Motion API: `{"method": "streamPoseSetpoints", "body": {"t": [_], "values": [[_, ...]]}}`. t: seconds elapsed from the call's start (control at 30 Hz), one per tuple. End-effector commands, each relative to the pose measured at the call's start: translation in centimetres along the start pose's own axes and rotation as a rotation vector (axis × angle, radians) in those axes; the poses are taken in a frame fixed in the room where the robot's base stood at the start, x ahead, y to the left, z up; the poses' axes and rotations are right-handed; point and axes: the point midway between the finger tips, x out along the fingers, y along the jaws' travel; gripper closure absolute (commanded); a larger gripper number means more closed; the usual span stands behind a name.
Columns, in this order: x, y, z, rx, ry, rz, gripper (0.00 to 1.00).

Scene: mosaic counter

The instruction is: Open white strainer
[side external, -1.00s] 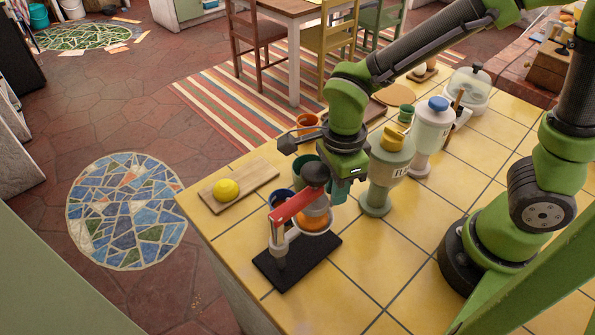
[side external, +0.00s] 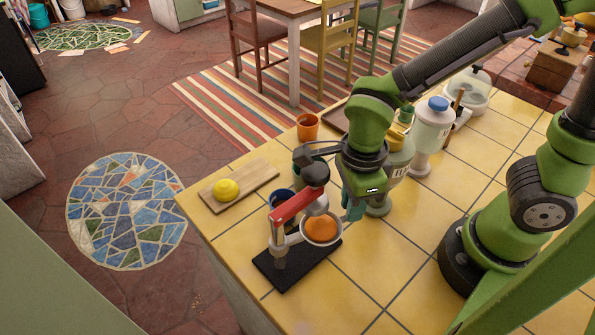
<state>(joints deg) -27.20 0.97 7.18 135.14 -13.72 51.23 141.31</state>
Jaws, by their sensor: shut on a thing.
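The white strainer (side external: 340,239) is a small round cup on the press and holds an orange half (side external: 321,229). It sits swung out to the right, partly clear of the grey press head, so the orange shows from above. The press has a red lever (side external: 293,206), a pale post and a black base (side external: 297,264). My gripper (side external: 352,213) is low at the strainer's right side, teal fingers pointing down. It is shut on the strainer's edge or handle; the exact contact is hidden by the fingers.
A cutting board (side external: 258,180) with a lemon (side external: 226,190) lies to the left. A blue cup (side external: 279,197) stands behind the press, an orange cup (side external: 307,125) farther back. Dispensers, one with a blue lid (side external: 438,103), stand behind my gripper. The front-right yellow tiles are clear.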

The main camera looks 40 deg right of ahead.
Motion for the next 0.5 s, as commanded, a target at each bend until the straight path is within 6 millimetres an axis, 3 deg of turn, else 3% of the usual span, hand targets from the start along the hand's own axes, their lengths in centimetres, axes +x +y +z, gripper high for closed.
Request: {"method": "streamPoseSetpoints", "body": {"t": [0.5], "values": [[-0.1, 3.7, -0.1, -0.008, -0.003, -0.001, 1.0]]}}
